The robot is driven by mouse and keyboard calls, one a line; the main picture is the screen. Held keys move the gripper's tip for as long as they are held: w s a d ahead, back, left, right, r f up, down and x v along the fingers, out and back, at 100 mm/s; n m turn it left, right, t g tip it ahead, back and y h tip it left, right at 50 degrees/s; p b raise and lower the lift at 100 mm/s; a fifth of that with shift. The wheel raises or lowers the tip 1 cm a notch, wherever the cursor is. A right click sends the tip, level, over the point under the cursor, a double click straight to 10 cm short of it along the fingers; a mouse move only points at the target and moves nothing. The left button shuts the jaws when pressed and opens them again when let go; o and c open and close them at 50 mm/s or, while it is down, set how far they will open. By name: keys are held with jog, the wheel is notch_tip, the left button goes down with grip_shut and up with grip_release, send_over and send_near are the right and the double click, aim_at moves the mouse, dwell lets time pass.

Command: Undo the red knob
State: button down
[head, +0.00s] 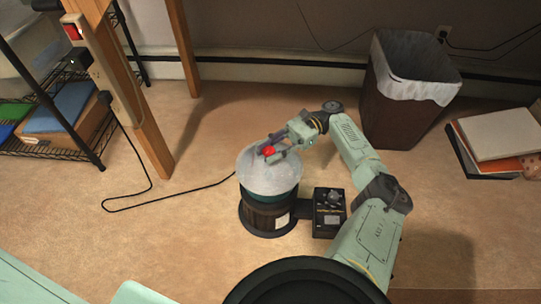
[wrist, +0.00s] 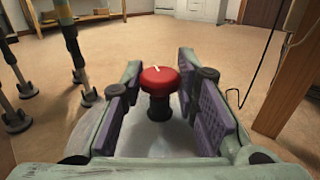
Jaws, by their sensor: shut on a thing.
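The red knob (head: 268,151) sits on top of a translucent whitish dome lid (head: 262,176). The lid covers a round machine with a dark ribbed base (head: 262,216) standing on the floor. My gripper (head: 273,148) reaches in from the right with its fingers at the knob. In the wrist view the red knob (wrist: 160,80), with a white mark on top and a dark stem, stands upright between the purple-padded fingers of my gripper (wrist: 165,100). My gripper is shut on the knob. Part of the lid shows below the knob.
A black control box (head: 329,213) is attached to the right of the base. A black cord (head: 150,192) runs left along the floor. A lined trash bin (head: 405,90), stacked books (head: 500,135), a wire shelf (head: 60,120) and wooden table legs (head: 140,115) stand around.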

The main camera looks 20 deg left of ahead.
aim_at(270, 149)
dwell(0.4)
jog(key=c, duration=1.2)
grip_release()
jog(key=shift+r, duration=0.15)
notch_tip(270, 149, up, 10)
jog(key=shift+f, duration=0.1)
